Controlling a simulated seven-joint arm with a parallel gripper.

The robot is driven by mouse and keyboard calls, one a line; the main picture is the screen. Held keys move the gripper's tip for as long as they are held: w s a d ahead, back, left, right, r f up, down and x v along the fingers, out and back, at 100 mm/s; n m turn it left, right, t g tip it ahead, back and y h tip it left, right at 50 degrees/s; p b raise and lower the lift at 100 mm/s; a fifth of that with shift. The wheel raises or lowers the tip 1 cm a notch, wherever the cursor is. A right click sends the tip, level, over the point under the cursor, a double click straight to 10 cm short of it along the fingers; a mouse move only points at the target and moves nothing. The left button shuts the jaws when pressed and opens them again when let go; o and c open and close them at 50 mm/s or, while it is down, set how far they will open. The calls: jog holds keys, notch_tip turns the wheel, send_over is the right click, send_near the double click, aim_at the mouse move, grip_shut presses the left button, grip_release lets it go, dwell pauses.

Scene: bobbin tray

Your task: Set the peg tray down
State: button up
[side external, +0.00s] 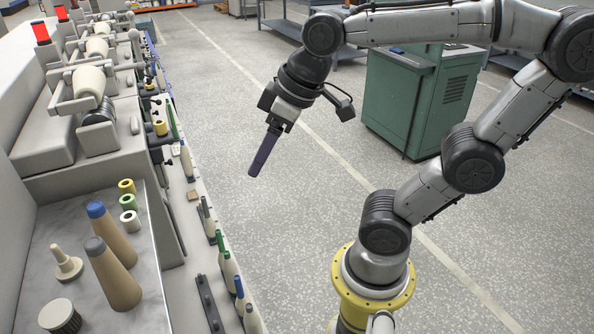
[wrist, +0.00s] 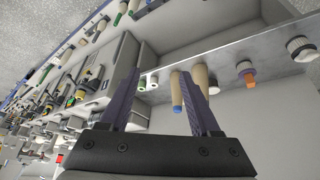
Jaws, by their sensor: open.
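My gripper (side external: 255,170) hangs in the air to the right of the machine's ledge, its dark purple fingers pointing down. In the wrist view my gripper (wrist: 161,75) shows two fingers spread apart with nothing held between them. No peg tray can be made out for certain. A narrow dark bar with small knobs (side external: 208,303) lies on the low ledge at the bottom of the side view; I cannot tell whether it is the peg tray. My gripper is well apart from it.
A marble-topped shelf (side external: 45,235) holds a blue-tipped cone (side external: 112,232), a grey-tipped cone (side external: 115,275) and small yellow, green and pale rings. Several bobbins line the ledge (side external: 190,235). A green cabinet (side external: 415,100) stands behind my arm. The speckled floor (side external: 310,215) is clear.

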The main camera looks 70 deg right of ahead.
jog(key=s+d+f+m, duration=0.1)
jog(key=s+f, duration=0.3)
jog(key=s, duration=0.1)
jog(key=shift+s+d+m+h, duration=0.15)
jog(key=shift+s+m+h, duration=0.15)
jog(key=shift+s+m, duration=0.1)
dwell(0.8)
